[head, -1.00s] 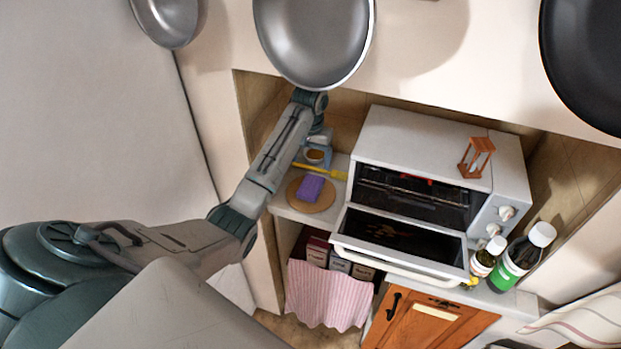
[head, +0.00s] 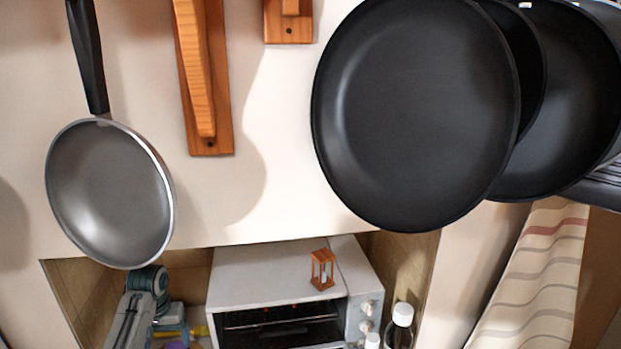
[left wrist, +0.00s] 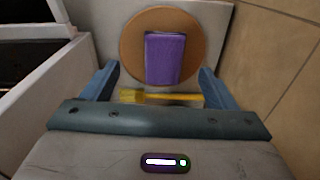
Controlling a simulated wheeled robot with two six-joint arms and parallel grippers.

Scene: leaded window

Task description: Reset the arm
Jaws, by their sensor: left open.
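My left gripper (head: 174,327) is at the bottom left of the head view, in the niche left of the toaster oven (head: 262,287). Its blue fingers stand wide apart in the left wrist view (left wrist: 156,80), with nothing held between them. Beyond them a purple sponge (left wrist: 165,58) lies on a round brown board (left wrist: 132,45). A yellow-handled brush (left wrist: 165,97) lies across the picture between the fingers and in front of the board. Its gap to the fingers cannot be judged. My right gripper is not in view.
A small wooden lantern (head: 322,270) stands on the oven. A white-capped bottle (head: 402,316) is right of it. A grey pan (head: 108,192) hangs above my left arm, and black pans (head: 415,115) hang at upper right. A tiled wall (left wrist: 285,70) flanks the gripper.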

